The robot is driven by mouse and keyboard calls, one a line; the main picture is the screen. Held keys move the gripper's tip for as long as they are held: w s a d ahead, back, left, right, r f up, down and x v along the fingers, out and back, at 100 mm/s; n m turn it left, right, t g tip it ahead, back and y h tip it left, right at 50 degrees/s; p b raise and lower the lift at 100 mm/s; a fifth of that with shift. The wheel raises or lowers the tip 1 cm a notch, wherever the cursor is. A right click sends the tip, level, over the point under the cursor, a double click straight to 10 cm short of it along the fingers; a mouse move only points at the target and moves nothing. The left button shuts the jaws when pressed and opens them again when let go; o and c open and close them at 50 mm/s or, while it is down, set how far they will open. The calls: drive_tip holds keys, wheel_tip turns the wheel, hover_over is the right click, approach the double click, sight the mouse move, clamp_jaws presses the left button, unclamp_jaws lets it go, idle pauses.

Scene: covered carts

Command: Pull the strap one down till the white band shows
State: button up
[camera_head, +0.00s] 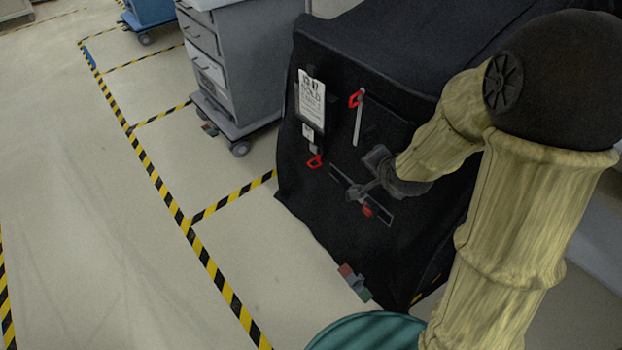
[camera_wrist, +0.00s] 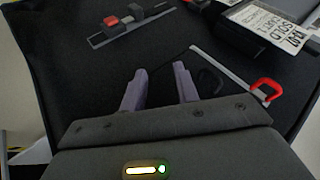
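A pale grey strap (camera_head: 358,124) runs down the front of the black cover, with a red loop (camera_head: 355,99) at its upper end. In the wrist view the strap (camera_wrist: 232,74) and red loop (camera_wrist: 264,87) lie to the right of my gripper. A dark strip (camera_wrist: 130,27) with a red block (camera_wrist: 111,20) and a grey block (camera_wrist: 136,11) is at the upper left there. My gripper (camera_wrist: 155,70) is open, its fingers apart and nothing between them. In the head view my gripper (camera_head: 371,176) is over the strip. I cannot make out a white band.
A label card (camera_head: 311,98) hangs left of the strap, with another red loop (camera_head: 315,162) below it. A dark ring (camera_wrist: 209,80) lies near my right finger. A grey drawer cart (camera_head: 250,60) stands behind on the left. Open floor lies left of the covered cart.

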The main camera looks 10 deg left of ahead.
drive_tip(key=w+a+f+m+t+y+b, duration=0.1)
drive_tip(key=w+a+f+m+t+b, duration=0.1)
drive_tip(key=f+b, duration=0.5)
drive_tip(key=w+a+f+m+t+y+b, duration=0.1)
drive_tip(key=w+a+f+m+b, duration=0.3)
drive_tip(key=f+b, duration=0.4)
drive_tip(key=w+a+f+m+t+y+b, duration=0.2)
drive_tip(key=w+a+f+m+y+b, duration=0.1)
drive_tip(key=f+b, duration=0.4)
drive_tip(key=shift+a+f+m+t, duration=0.3)
drive_tip(key=shift+a+m, duration=0.5)
drive_tip(key=shift+a, duration=0.15)
